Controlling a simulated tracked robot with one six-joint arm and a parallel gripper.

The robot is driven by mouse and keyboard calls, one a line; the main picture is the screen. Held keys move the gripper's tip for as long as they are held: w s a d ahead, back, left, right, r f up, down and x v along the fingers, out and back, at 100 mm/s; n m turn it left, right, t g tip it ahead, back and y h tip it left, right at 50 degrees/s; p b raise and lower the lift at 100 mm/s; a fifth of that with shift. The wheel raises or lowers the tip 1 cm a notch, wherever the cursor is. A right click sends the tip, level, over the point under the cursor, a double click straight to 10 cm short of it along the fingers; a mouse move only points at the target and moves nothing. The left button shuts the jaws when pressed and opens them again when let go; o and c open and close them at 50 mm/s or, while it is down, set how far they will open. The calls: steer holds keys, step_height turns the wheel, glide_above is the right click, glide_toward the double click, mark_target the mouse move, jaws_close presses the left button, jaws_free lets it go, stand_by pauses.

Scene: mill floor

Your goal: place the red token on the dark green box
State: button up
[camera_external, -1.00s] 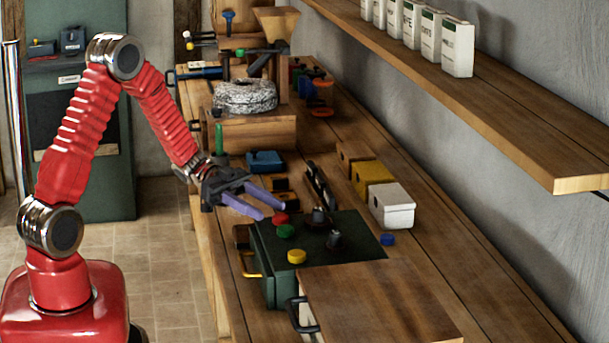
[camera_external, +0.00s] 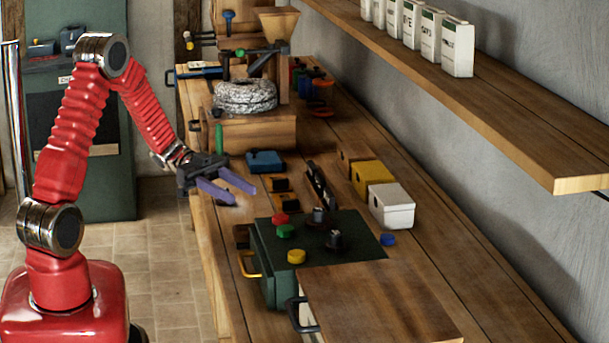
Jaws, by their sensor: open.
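The red token (camera_external: 280,219) lies on top of the dark green box (camera_external: 348,252), near its back left corner. A green token (camera_external: 285,231) and a yellow token (camera_external: 296,257) lie on the same lid, in front of the red one. My gripper (camera_external: 246,195) is open and empty. It is behind and to the left of the red token, apart from it and above the bench's left side.
Two black knobs (camera_external: 335,241) stand on the green box. A blue token (camera_external: 388,239) lies on the bench to its right. White (camera_external: 391,208) and yellow (camera_external: 366,178) boxes stand behind it. A wooden board (camera_external: 378,300) is in front. A shelf (camera_external: 500,110) overhangs the right side.

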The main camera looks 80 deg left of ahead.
steer(key=shift+w, duration=0.1)
stand_by(0.4)
steer(key=shift+w+r+y, duration=0.15)
steer(key=shift+w+y, duration=0.15)
steer(key=shift+w, duration=0.05)
steer(key=w+r+n+t+y, duration=0.1)
steer(key=w+r+t+y, duration=0.2)
steer(key=w+r+y, duration=0.45)
step_height(320, 180, up, 7)
steer(key=w+n+t+y, duration=0.1)
steer(key=w+n+y, duration=0.1)
steer(key=n+y, duration=0.4)
steer(key=s+d+f+n+g, duration=0.1)
steer(key=s+d+g, duration=0.3)
steer(key=s+d, duration=0.5)
steer(key=s+d+f+n+g+h, duration=0.1)
steer(key=s+d+f+g, duration=0.3)
steer(key=s+d, duration=0.5)
steer(key=s+n, duration=0.1)
steer(key=s, duration=0.7)
steer(key=shift+s+d+n, duration=0.3)
steer(key=shift+s+d, duration=0.05)
steer(key=shift+s, duration=0.05)
